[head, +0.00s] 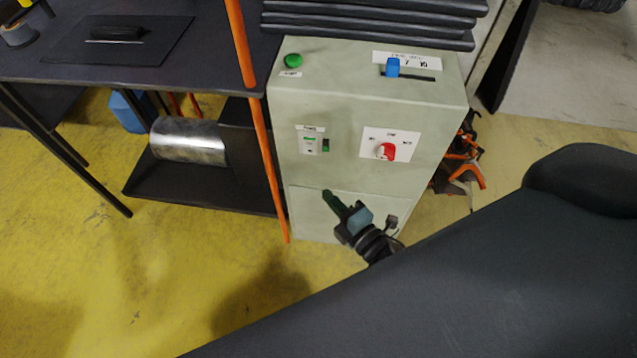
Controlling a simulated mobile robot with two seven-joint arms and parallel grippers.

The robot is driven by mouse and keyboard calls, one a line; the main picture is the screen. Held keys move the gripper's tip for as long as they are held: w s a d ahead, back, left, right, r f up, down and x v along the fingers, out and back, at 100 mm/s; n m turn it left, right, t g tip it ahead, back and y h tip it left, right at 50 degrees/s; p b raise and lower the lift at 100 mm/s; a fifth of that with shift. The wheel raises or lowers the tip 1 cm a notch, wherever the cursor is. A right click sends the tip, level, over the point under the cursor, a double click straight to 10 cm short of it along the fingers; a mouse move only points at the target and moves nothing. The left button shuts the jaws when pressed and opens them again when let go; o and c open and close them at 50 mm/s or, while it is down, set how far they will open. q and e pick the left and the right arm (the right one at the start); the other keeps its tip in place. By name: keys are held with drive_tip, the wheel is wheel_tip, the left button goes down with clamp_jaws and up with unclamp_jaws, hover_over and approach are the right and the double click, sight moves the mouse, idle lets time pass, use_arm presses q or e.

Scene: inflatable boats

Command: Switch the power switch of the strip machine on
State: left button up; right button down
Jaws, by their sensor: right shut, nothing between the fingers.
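The strip machine (350,190) is a pale green cabinet in the upper middle of the head view. Its power switch (310,146) is a small white plate with a green mark, under a small label on the front face. A dark slot with green in it is at the switch's right edge. I cannot tell whether the switch is on or off. My right gripper (329,194) is shut and empty, in front of the lower front panel. Its dark green fingertips appear below the switch in the picture, apart from it. My left gripper is out of view.
A red rotary knob (386,151) is right of the switch. A green button (292,60) and a blue slider (392,67) are on top. Orange posts (264,150) and a dark table (60,60) stand left. A metal roll (188,140) lies on the low shelf.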

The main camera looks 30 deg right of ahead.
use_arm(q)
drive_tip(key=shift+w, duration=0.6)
use_arm(e)
drive_tip(key=v, duration=0.3)
drive_tip(key=shift+s+f, duration=0.1)
drive_tip(key=shift+f, duration=0.1)
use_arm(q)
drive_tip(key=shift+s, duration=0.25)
use_arm(e)
drive_tip(key=shift+a, duration=0.1)
